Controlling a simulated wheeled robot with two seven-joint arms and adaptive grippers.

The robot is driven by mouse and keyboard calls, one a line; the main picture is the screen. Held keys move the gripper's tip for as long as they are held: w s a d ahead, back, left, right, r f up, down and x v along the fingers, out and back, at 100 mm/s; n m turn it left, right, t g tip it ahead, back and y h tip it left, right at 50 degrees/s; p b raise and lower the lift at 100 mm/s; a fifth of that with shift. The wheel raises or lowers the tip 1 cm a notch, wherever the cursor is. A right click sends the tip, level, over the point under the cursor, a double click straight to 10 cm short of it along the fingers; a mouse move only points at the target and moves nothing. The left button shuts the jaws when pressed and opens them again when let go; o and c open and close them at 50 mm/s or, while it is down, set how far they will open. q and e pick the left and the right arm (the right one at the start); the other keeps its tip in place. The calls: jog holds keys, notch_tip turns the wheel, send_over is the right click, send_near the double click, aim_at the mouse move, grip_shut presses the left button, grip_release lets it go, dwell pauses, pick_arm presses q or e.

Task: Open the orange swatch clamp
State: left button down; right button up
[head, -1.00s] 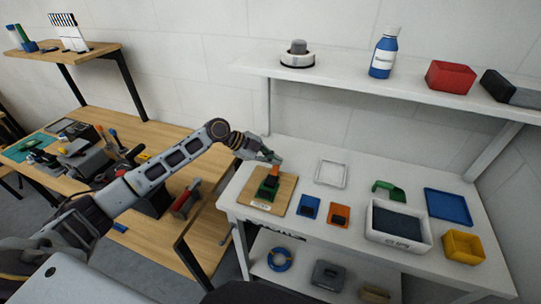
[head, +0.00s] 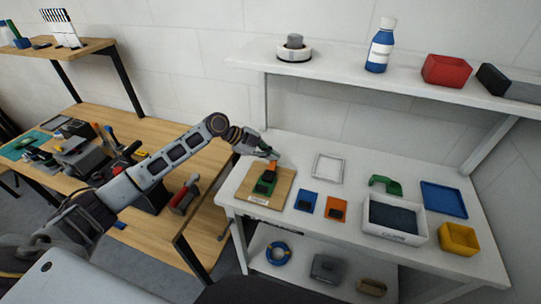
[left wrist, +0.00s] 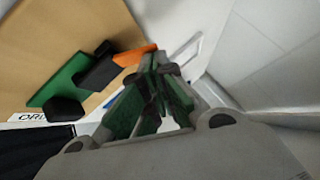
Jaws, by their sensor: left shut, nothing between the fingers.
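The orange swatch clamp (head: 265,183) sits on a wooden board at the left end of the white table. It has a green base, black parts and an orange lever (head: 271,167). My left gripper (head: 271,155) is just behind and above the lever. In the left wrist view, the green-padded fingers (left wrist: 162,72) are shut with nothing between them. The orange lever (left wrist: 134,55) lies just left of the fingertips there, and I cannot tell whether they touch. The clamp's green base (left wrist: 58,82) shows further left. My right gripper is not in view.
A blue swatch (head: 306,201) and an orange swatch (head: 336,208) lie right of the board (head: 284,186). A pale square frame (head: 328,166) lies behind them. A white bin (head: 393,236) stands further right. A shelf (head: 390,86) overhangs the table's back.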

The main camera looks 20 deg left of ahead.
pick_arm(q)
jog(key=shift+w+f+g, duration=0.1)
jog(key=shift+w+g, duration=0.1)
jog(key=shift+g, duration=0.1)
dwell(0.4)
jog(key=shift+w+f+n, duration=0.1)
jog(key=shift+n, duration=0.2)
jog(key=shift+w+d+f+g, duration=0.1)
jog(key=shift+w+f+g, duration=0.15)
jog(key=shift+g, duration=0.35)
jog(key=shift+w+f+b, duration=0.35)
jog(key=shift+f+b, duration=0.05)
jog(key=shift+b, duration=0.5)
jog(key=shift+w+r, duration=0.1)
jog(key=shift+w, duration=0.05)
jog(key=shift+s+r+p, duration=0.25)
jog(key=shift+s+p, duration=0.2)
jog(key=shift+s, duration=0.15)
